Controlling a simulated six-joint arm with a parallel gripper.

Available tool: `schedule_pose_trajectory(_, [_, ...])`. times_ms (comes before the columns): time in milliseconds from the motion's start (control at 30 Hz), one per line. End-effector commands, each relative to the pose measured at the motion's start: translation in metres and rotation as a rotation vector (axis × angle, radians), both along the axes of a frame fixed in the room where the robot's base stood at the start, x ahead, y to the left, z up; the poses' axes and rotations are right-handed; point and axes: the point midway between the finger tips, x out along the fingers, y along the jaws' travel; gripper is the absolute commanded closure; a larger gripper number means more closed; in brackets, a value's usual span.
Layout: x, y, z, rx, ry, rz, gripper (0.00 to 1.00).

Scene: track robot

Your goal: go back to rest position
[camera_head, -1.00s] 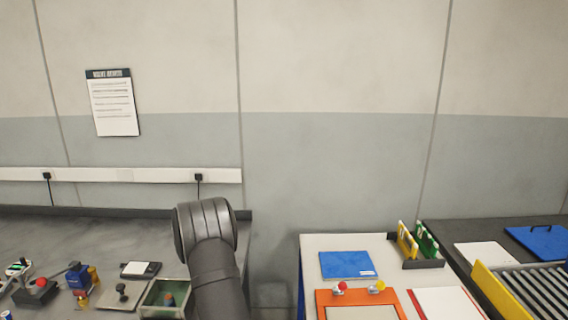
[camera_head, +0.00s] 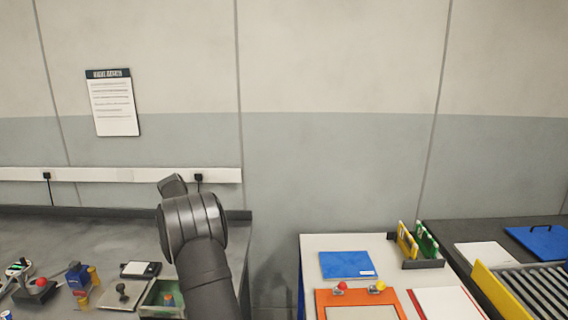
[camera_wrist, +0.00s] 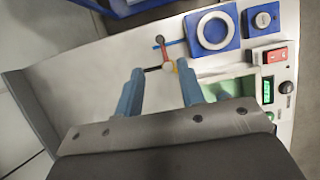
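My gripper (camera_wrist: 160,68) shows in the wrist view as two blue-grey fingers held apart. Nothing is clearly clamped between them. Beyond the fingertips, a small piece with a grey round hub and thin red, blue and dark arms (camera_wrist: 168,66) shows against a white surface. In the head view, my dark grey arm (camera_head: 196,230) rises at the lower middle, between the two benches. The gripper itself is not visible there.
The grey bench (camera_head: 60,240) at left holds small devices and a green tray (camera_head: 148,302). The white table (camera_head: 315,244) at right holds a blue folder (camera_head: 347,265) and an orange board (camera_head: 327,300). A roller conveyor (camera_head: 540,295) stands far right.

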Motion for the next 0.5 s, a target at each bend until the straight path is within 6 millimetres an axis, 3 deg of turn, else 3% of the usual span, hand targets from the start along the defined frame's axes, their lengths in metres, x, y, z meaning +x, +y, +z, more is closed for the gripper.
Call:
schedule_pose_trajectory(267, [0.0,0.02,0.047,0.002,-0.001,0.002,0.64])
schedule_pose_trajectory(500, [-0.001,0.001,0.002,-0.001,0.004,-0.001,0.64])
